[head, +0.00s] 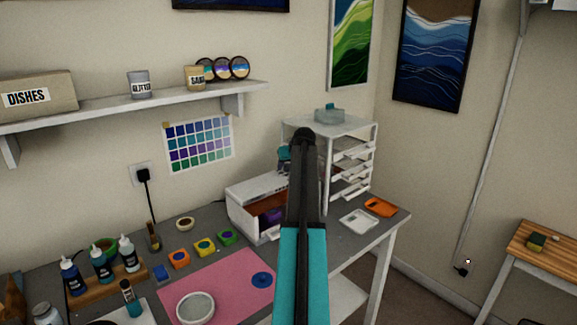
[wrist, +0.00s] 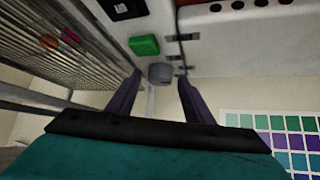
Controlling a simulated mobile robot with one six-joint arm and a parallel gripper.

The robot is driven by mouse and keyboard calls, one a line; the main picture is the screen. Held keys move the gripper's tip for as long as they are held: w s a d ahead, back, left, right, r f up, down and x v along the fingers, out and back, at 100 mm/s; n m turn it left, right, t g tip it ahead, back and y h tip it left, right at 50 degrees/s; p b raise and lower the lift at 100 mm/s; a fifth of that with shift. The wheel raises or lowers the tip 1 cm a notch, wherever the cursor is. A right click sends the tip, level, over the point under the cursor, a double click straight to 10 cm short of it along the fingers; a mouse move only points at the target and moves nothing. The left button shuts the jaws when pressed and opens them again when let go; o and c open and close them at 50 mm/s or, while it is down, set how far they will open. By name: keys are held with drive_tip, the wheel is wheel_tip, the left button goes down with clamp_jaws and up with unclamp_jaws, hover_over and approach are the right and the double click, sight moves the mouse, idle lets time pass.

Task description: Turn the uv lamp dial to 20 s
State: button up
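The uv lamp dial (wrist: 160,73) is a small grey knob on a white panel (wrist: 205,50) in the wrist view. A green button (wrist: 144,45) and several dark label marks sit near it. My gripper (wrist: 160,80) is open, with one dark finger on each side of the dial. I cannot tell whether the fingers touch it. The dial's pointer and the label text are too small to read. In the head view, a white open-fronted box (head: 240,211), apparently the lamp, stands on the grey table behind my teal arm. My arm hides the dial and my fingertips there.
A white drawer unit (head: 328,180) stands right of the box. A white tray (head: 358,221) and an orange item (head: 381,207) lie at the table's right. A pink mat (head: 220,283), small colour pots and bottles occupy the left. A shelf (head: 100,108) hangs above.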

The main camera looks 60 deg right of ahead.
drive_tip(key=shift+s, duration=0.1)
idle(0.3)
drive_tip(key=b+v, duration=0.3)
drive_tip(key=v, duration=1)
drive_tip(key=shift+r, duration=0.3)
drive_tip(key=shift+s+a, duration=0.15)
